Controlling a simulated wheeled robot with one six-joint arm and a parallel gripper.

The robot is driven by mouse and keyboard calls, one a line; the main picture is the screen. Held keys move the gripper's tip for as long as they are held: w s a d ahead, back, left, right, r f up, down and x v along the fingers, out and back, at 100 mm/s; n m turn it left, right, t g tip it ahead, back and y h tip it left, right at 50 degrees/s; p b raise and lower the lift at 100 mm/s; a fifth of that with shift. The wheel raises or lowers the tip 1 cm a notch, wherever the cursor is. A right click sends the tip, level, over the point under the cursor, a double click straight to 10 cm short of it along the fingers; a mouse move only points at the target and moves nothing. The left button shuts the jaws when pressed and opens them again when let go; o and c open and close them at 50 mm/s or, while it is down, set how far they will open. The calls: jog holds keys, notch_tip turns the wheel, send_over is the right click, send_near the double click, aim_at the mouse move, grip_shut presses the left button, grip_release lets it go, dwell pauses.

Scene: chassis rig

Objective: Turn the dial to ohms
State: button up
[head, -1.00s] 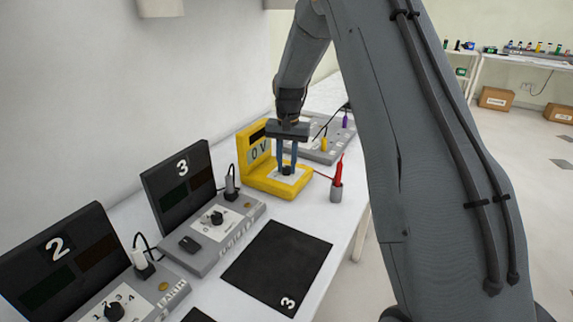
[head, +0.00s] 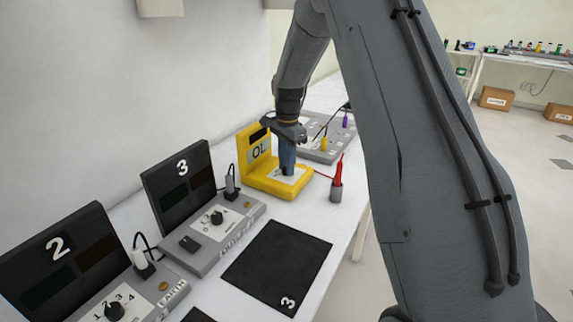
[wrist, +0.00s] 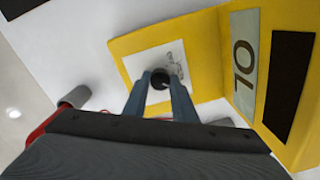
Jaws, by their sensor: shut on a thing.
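The yellow multimeter (head: 262,181) stands on the white bench, its upright panel facing out. Its display (head: 259,150) reads OL; the same reading shows in the wrist view (wrist: 243,62). The black dial (wrist: 160,78) sits on the white plate (wrist: 139,66) of the meter's flat base. My gripper (head: 287,170) points down over the base, with its blue fingers on either side of the dial in the wrist view (wrist: 160,84). The fingers are shut on the dial. In the head view they hide the dial, and the marks around it are too small to read.
A red probe (head: 339,170) stands in a grey holder (head: 336,192) right of the meter. A grey panel with yellow and purple plugs (head: 325,150) lies behind. Station 3 (head: 180,176) and a black mat (head: 278,265) are in front.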

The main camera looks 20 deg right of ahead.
jog(key=shift+w+r, duration=0.1)
dwell(0.5)
jog(key=o, duration=1)
jog(key=shift+o, duration=0.2)
jog(key=shift+r+b, duration=0.95)
jog(key=shift+r, duration=2.95)
